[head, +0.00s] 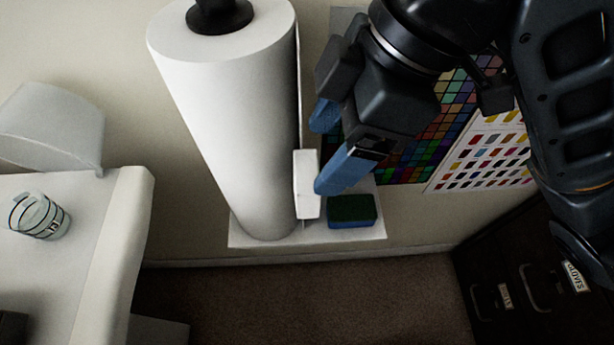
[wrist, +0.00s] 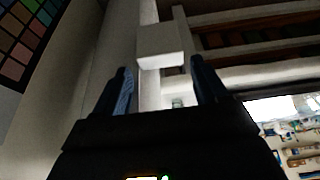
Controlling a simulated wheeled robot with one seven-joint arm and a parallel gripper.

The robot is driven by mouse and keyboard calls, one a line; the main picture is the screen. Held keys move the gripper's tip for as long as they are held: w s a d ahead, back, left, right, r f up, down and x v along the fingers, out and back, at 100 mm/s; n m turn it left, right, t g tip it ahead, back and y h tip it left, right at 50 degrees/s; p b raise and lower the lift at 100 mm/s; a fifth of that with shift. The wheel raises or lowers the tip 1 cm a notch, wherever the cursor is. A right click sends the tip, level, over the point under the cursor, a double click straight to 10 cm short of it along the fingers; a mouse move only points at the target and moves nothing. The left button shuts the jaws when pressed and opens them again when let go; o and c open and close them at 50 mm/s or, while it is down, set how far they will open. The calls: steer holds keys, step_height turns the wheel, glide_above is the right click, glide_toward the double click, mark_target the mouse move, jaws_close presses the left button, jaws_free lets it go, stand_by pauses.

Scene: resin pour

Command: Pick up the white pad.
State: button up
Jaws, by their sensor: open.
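The white pad (head: 306,185) is a small upright white block beside the large paper roll in the head view. It also shows in the wrist view (wrist: 161,46), ahead of the fingertips and roughly between them. My gripper (head: 322,150) has blue finger pads and is just right of the white pad in the head view. In the wrist view my gripper (wrist: 160,74) is open, with one finger at each side and nothing held. I cannot tell whether a finger touches the pad.
The large white roll (head: 228,110) stands left of the pad on a white shelf (head: 262,238). A green and blue sponge (head: 352,211) lies on the shelf, right of the pad. Colour charts (head: 480,150) hang on the wall behind. A clear cup (head: 40,216) stands on a white surface at left.

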mark_target(308, 170)
steer(key=x, duration=0.3)
steer(key=shift+a+f, duration=0.1)
steer(key=shift+a, duration=0.15)
steer(key=c, duration=0.8)
steer(key=shift+c, duration=0.2)
steer(key=shift+r, duration=0.5)
steer(key=s+d+r, duration=0.3)
steer(key=d+r, duration=0.7)
steer(key=d, duration=0.1)
steer(key=shift+s, duration=0.4)
